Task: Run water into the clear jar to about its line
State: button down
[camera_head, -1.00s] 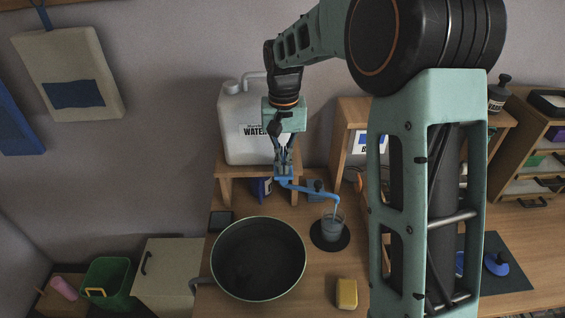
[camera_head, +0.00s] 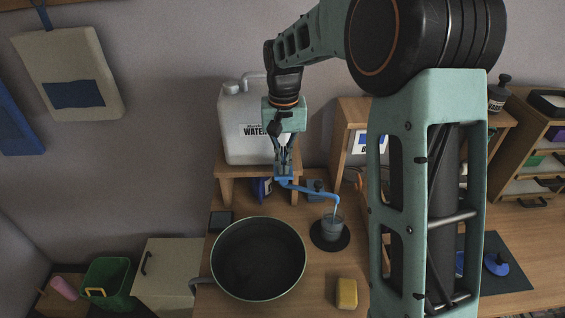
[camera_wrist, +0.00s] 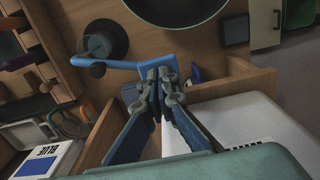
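The clear jar (camera_head: 332,230) stands upright on a round black mat (camera_head: 342,245) and holds bluish water. Its fill line is too small to make out. A thin stream falls into it from the end of the blue spout (camera_head: 318,191); the spout also shows in the wrist view (camera_wrist: 112,65). The white water container (camera_head: 240,145) stands on a wooden stand behind. My gripper (camera_head: 284,174) is at the blue tap below the container, its fingertips (camera_wrist: 162,72) close together on the tap. The fingers hide part of the tap handle.
A large dark pot (camera_head: 258,262) stands at the front left of the jar. A yellow sponge (camera_head: 347,293) lies in front of the jar. A small dark bottle (camera_head: 316,188) is close behind the spout. Wooden shelves (camera_head: 535,150) stand at the right.

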jog(key=r+p, duration=0.2)
jog(key=w+r+p, duration=0.1)
jog(key=r+p, duration=0.1)
jog(key=w+r+p, duration=0.1)
jog(key=r+p, duration=0.1)
jog(key=r, duration=0.1)
jog(key=shift+p, duration=0.3)
jog(key=shift+w+f, duration=0.1)
jog(key=shift+f, duration=0.05)
